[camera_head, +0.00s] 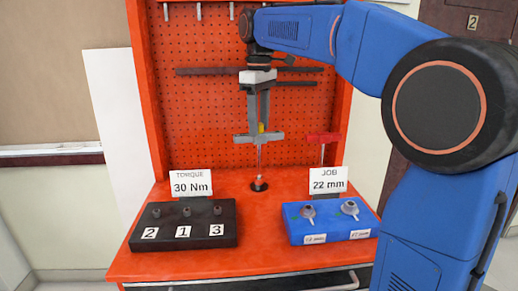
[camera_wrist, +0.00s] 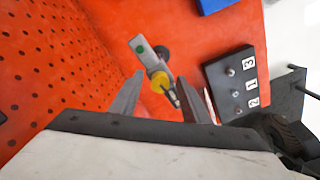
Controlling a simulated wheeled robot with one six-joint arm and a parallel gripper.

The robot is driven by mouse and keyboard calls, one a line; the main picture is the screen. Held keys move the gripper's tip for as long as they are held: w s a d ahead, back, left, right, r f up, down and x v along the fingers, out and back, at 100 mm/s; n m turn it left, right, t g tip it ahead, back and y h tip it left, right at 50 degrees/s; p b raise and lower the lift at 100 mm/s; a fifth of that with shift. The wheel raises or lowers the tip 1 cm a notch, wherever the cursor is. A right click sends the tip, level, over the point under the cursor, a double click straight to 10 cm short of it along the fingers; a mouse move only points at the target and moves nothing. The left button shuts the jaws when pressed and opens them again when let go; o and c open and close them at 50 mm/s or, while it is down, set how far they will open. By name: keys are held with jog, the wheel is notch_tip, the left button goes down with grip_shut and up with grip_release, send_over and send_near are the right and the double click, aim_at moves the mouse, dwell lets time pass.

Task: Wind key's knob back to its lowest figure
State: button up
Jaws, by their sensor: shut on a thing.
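The key is a grey T-shaped tool (camera_head: 243,139) standing upright near the back of the orange bench, its shaft ending at a small black base. Its yellow knob (camera_head: 261,128) sits on top, at the middle of the crossbar. My gripper (camera_head: 259,122) points straight down from above and is shut on the knob. In the wrist view the knob (camera_wrist: 159,82) shows between the fingers, with a green dot on one arm of the crossbar (camera_wrist: 143,50). The knob's figures are too small to read. A "TORQUE 30 Nm" sign (camera_head: 190,183) stands at the left.
A black block (camera_head: 180,242) with sockets numbered 2, 1, 3 lies front left. A blue block (camera_head: 331,237) with two fittings lies front right, behind it a "JOB 22 mm" sign (camera_head: 328,181). A red-handled tool (camera_head: 323,138) stands right. An orange pegboard (camera_head: 200,110) rises behind.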

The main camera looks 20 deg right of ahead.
dwell(0.4)
jog(key=m, duration=1.1)
jog(key=shift+c, duration=0.2)
jog(key=c, duration=0.3)
